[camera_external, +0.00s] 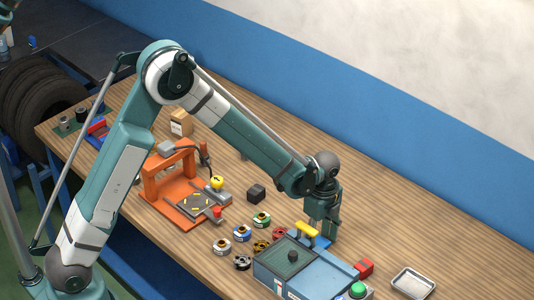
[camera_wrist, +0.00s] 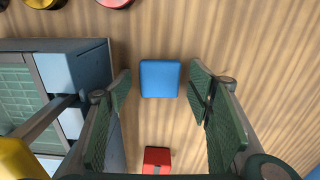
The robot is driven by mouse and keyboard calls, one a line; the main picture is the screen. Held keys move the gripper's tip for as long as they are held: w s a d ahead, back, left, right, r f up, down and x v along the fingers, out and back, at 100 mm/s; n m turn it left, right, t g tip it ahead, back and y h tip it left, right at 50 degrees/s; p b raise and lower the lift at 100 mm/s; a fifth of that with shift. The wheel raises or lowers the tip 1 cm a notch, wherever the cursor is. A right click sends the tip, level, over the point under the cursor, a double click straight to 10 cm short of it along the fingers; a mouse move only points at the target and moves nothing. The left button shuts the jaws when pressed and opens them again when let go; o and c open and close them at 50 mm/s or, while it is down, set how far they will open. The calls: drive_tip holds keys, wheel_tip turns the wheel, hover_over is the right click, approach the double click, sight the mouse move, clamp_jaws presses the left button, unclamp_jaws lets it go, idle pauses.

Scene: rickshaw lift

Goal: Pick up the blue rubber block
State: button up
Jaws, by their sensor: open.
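The blue rubber block (camera_wrist: 160,78) lies on the wooden table in the wrist view, its square top facing up. My gripper (camera_wrist: 160,86) is open, with one green padded finger on each side of the block in that view. Bare table shows between each finger and the block, and nothing is held. In the external view my gripper (camera_external: 323,233) points down at the table. A bit of the block's blue (camera_external: 322,243) shows just under it, mostly hidden by the fingers. I cannot tell the exact height of the fingertips over the table.
A blue-grey machine box (camera_external: 300,272) with a yellow lever (camera_external: 307,229) stands close beside my left finger. A red block (camera_external: 364,268) lies near, also in the wrist view (camera_wrist: 157,160). Table behind is clear.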

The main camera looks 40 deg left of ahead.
sight(320, 242)
drive_tip(key=shift+c, duration=0.4)
drive_tip(key=c, duration=0.9)
drive_tip(key=shift+r+p, duration=0.35)
drive_tip(key=shift+r, duration=4.65)
